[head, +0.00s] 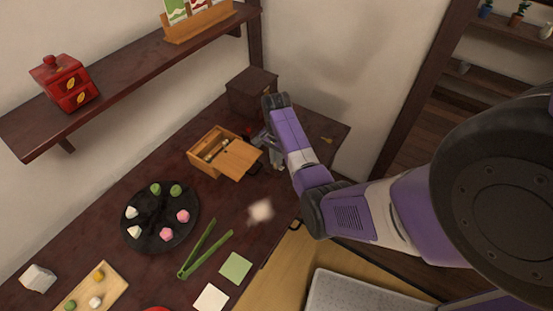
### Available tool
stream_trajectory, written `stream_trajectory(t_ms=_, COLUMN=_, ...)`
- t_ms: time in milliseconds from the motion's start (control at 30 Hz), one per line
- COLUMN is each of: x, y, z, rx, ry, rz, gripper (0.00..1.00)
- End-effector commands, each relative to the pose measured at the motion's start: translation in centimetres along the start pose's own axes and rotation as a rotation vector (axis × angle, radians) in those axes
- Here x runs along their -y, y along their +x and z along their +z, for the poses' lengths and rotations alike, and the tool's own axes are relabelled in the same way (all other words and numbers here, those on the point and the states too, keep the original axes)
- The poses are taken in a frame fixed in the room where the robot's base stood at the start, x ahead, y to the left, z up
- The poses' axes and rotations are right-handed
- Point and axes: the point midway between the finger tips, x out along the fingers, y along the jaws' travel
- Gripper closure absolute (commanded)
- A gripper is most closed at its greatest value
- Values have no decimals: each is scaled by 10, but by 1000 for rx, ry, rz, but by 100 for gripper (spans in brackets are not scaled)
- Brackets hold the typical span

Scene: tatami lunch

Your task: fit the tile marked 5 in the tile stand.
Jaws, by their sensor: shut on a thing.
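My gripper (268,150) is over the back right of the dark table, close to the right of a wooden box. It is small in the head view and partly hidden by my wrist. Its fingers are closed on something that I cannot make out. I cannot make out a tile marked 5 anywhere. No tile stand can be clearly identified. Two flat squares, one green (236,268) and one white (211,298), lie at the table's front edge, with no visible marks.
The wooden box (205,163) has its lid (240,157) partly slid off, beside my gripper. A dark box (252,92) stands behind. A black plate (160,238) of sweets and green tongs (205,250) lie nearer. A wall shelf (130,75) hangs above the left side.

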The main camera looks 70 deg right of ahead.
Motion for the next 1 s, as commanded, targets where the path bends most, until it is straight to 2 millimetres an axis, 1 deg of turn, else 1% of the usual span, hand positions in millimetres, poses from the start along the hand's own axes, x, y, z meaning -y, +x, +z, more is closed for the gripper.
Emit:
stream_trajectory(t_ms=167, x=0, y=4, z=0, rx=0, ry=0, rz=0, gripper=100)
stream_trajectory(t_ms=200, x=0, y=3, z=0, rx=0, ry=0, rz=0, gripper=83)
stream_trajectory(t_ms=267, x=0, y=3, z=0, rx=0, ry=0, rz=0, gripper=71)
stream_trajectory(t_ms=300, x=0, y=3, z=0, rx=0, ry=0, rz=0, gripper=63)
stream_trajectory(t_ms=567, x=0, y=3, z=0, rx=0, ry=0, rz=0, gripper=63)
stream_trajectory(t_ms=667, x=0, y=0, z=0, rx=-1, ry=0, rz=-1, gripper=63)
stream_trajectory(t_ms=767, x=1, y=-10, z=0, rx=-2, ry=0, rz=-2, gripper=63)
stream_trajectory(t_ms=1000, x=1, y=-50, z=0, rx=-2, ry=0, rz=-3, gripper=63)
